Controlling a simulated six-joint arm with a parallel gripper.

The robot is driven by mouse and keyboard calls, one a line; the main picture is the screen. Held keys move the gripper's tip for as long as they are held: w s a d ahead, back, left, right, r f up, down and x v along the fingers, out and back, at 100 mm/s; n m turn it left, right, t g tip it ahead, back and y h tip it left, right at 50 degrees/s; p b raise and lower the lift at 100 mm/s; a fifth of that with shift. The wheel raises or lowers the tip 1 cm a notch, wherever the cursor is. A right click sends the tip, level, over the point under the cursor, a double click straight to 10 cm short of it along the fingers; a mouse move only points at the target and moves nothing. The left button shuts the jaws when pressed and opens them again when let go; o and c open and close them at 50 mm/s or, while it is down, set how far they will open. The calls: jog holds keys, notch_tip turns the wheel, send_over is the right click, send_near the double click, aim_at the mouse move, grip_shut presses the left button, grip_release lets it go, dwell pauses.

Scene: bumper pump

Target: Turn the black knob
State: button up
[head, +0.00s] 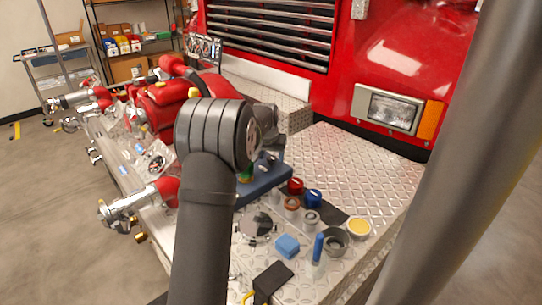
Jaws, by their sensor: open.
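I cannot make out a black knob for sure in the head view. A blue block (264,184) with small fittings and a green piece on it sits on the bumper deck, partly behind my dark arm. A red-topped knob (295,186) and a blue-topped knob (313,197) stand to its right. My gripper does not show; my own arm, rising through the middle of the picture, hides the area behind it.
The diamond-plate deck (345,160) is clear at the back right. A round silver plate (258,226), a blue block-like piece (288,245), a grey cup (335,241), a yellow-topped cup (358,228) and a black flat piece (273,277) crowd its front. Red pump piping (165,105) stands left.

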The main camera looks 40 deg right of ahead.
jog(key=shift+f, duration=0.1)
jog(key=c, duration=1)
jog(key=shift+m, duration=0.3)
jog(key=m+g, duration=0.1)
jog(key=m, duration=0.2)
jog(key=shift+w+h, duration=0.15)
jog(key=shift+h, duration=0.15)
jog(key=m+g, duration=0.2)
jog(key=m, duration=0.2)
jog(key=shift+w, duration=0.1)
jog(key=m+g, duration=0.1)
jog(key=m, duration=0.3)
jog(key=shift+w, duration=0.1)
jog(key=shift+w+d+m+g+y, duration=0.1)
jog(key=shift+m+g+y, duration=0.3)
jog(key=shift+m, duration=0.7)
jog(key=shift+m+g+y, duration=0.2)
jog(key=shift+m+g, duration=0.3)
jog(key=shift+m, duration=0.6)
